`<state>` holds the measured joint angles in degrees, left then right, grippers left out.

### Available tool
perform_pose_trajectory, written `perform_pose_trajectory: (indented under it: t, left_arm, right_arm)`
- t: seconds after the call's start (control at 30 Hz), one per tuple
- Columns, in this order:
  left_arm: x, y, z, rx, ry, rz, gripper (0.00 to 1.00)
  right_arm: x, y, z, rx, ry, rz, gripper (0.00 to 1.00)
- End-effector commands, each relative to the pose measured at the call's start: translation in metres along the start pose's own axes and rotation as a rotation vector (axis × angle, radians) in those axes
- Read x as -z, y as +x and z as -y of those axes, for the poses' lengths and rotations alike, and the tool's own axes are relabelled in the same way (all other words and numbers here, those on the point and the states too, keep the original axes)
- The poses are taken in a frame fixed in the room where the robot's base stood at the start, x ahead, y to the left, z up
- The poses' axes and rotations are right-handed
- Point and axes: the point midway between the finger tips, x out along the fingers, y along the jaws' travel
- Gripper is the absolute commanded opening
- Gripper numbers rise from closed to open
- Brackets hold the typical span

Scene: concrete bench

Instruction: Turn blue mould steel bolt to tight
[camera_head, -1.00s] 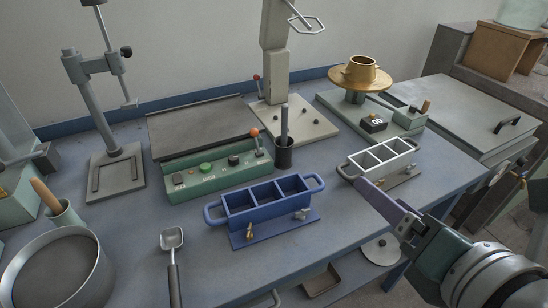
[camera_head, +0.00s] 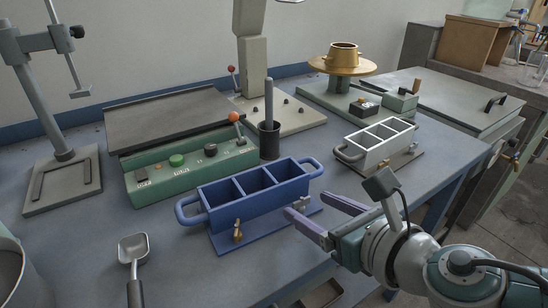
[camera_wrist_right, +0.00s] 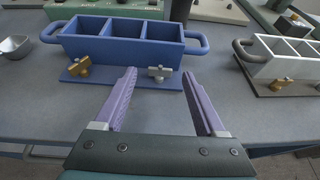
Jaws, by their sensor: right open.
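The blue mould (camera_head: 258,205) is a three-compartment box with end handles on a blue base plate, on the bench in the head view; it also shows in the right wrist view (camera_wrist_right: 120,45). Its steel bolt (camera_wrist_right: 160,73) is on the right of the plate's front edge, a brass bolt (camera_wrist_right: 80,68) on the left. My right gripper (camera_head: 309,205) is open and empty, its purple fingers pointing at the mould's right front. In the wrist view the steel bolt shows between the fingertips, seemingly just beyond them. Contact cannot be told. My left gripper is out of view.
A grey mould (camera_head: 380,142) with its own bolts stands right of the blue one. A green control box (camera_head: 190,165) and a dark cup (camera_head: 269,140) stand behind. A metal scoop (camera_head: 133,250) lies at left. The bench front is mostly clear.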

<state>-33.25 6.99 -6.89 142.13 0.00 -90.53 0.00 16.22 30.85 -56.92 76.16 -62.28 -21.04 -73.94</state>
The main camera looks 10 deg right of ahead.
Motion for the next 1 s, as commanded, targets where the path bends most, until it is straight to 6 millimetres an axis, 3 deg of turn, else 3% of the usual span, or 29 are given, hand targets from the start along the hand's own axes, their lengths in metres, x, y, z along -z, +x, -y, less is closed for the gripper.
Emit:
perform_pose_trajectory:
  t: [0.13, 0.4, 1.0]
  left_arm:
    - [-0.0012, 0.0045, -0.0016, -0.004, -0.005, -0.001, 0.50]
    - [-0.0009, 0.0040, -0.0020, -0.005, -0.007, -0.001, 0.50]
    - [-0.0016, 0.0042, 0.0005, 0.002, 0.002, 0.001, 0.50]
  right_arm:
    - [0.0003, 0.0106, 0.0000, 0.001, 0.001, 0.000, 0.72]
    - [-0.0006, 0.0112, 0.0001, 0.001, 0.002, 0.000, 0.71]
    - [-0.0003, 0.0109, 0.0002, 0.001, 0.002, 0.000, 0.04]
